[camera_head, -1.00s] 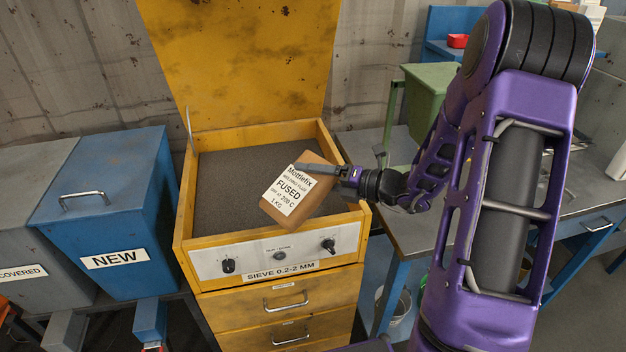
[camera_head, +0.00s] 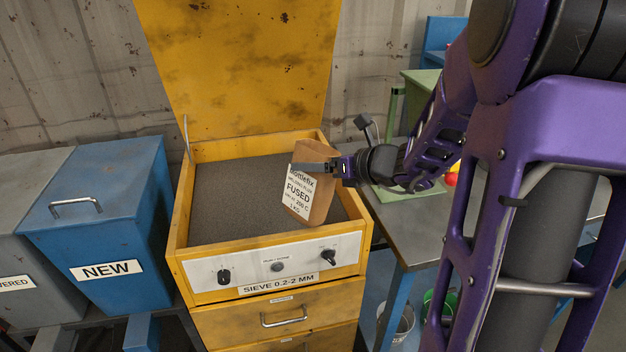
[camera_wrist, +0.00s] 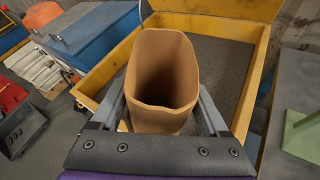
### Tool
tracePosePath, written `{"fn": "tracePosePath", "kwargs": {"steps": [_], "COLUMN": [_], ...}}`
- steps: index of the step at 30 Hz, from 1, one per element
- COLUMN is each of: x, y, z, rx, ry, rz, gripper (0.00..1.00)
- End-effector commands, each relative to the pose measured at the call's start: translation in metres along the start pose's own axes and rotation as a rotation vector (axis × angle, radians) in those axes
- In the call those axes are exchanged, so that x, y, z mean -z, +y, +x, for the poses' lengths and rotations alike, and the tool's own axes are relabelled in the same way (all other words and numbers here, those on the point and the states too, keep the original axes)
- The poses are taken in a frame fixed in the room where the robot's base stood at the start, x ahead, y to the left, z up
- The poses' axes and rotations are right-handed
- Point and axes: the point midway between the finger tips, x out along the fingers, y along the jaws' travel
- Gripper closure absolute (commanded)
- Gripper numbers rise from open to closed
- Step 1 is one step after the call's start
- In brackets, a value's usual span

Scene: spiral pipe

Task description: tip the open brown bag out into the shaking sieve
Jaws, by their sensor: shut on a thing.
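My gripper (camera_head: 330,167) is shut on the brown bag (camera_head: 321,200), which has a white label reading "FUSED", "1 KG". The bag is held over the right part of the yellow sieve (camera_head: 181,215), leaning a little, its label facing the front left. In the wrist view the bag (camera_wrist: 160,110) is between the two fingers (camera_wrist: 160,122), its open mouth toward the camera; the inside is plain brown and I cannot see its contents. The sieve's dark grey mesh (camera_head: 235,195) lies open below. Whether the sieve shakes cannot be told from these frames.
The sieve's yellow lid (camera_head: 240,65) stands raised behind. Its front panel (camera_head: 262,262) has knobs. A blue bin labelled "NEW" (camera_head: 100,210) and a grey bin (camera_head: 25,250) stand left. A grey table (camera_head: 410,235) is close on the right. The left mesh is clear.

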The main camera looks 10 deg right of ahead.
Motion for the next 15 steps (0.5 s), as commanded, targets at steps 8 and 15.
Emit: {"fn": "tracePosePath", "kwargs": {"steps": [8,15], "x": [-0.0037,-0.0007], "y": [-0.0015,-0.0008], "z": [-0.0014,0.0000], "rx": [0.041,0.045], "ry": [0.000,-0.001], "rz": [-0.099,-0.113], "gripper": [0.94,0.94]}}
